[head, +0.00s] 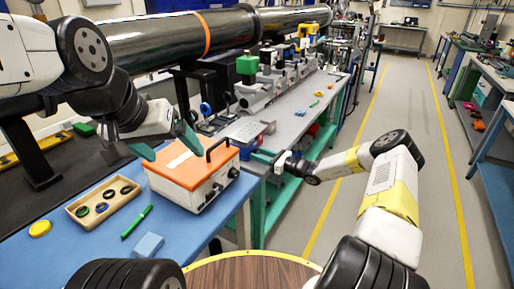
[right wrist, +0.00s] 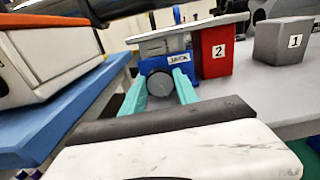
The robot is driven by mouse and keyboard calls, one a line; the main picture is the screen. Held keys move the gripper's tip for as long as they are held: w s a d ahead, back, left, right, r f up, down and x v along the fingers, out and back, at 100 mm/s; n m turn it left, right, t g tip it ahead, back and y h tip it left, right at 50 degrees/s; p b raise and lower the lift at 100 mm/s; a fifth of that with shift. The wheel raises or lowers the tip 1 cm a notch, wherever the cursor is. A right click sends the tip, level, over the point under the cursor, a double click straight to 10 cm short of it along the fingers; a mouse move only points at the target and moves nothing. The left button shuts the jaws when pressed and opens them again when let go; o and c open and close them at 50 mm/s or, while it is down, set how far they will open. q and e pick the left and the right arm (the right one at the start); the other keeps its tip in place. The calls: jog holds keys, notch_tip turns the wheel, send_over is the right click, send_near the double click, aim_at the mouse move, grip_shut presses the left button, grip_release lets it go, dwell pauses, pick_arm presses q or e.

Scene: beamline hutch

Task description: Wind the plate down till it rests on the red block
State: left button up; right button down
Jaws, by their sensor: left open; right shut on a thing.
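The blue jack (right wrist: 178,62), labelled JACK, stands on the grey bench in the right wrist view. Its thin pale plate (right wrist: 190,27) lies over it and reaches over the red block (right wrist: 217,55), marked 2. The plate's underside is very close to the block's top; I cannot tell whether they touch. My right gripper (right wrist: 161,90) is shut on the jack's dark round knob (right wrist: 160,84), one teal finger on each side. In the head view my right gripper (head: 279,162) is at the bench edge. My left gripper (head: 167,146) is open and empty over the orange-topped box.
A grey block (right wrist: 283,42) marked 1 stands right of the red one. The orange-topped box (head: 190,177), a wooden tray (head: 104,201) of rings, a green pen (head: 137,222) and a light blue block (head: 148,245) are on the blue table. The aisle floor (head: 400,120) is clear.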

jog(key=shift+n, duration=0.3)
jog(key=c, duration=0.9)
grip_release()
jog(key=shift+d, duration=0.1)
jog(key=v, duration=0.7)
jog(key=shift+s+d, duration=0.2)
jog(key=shift+d, duration=0.05)
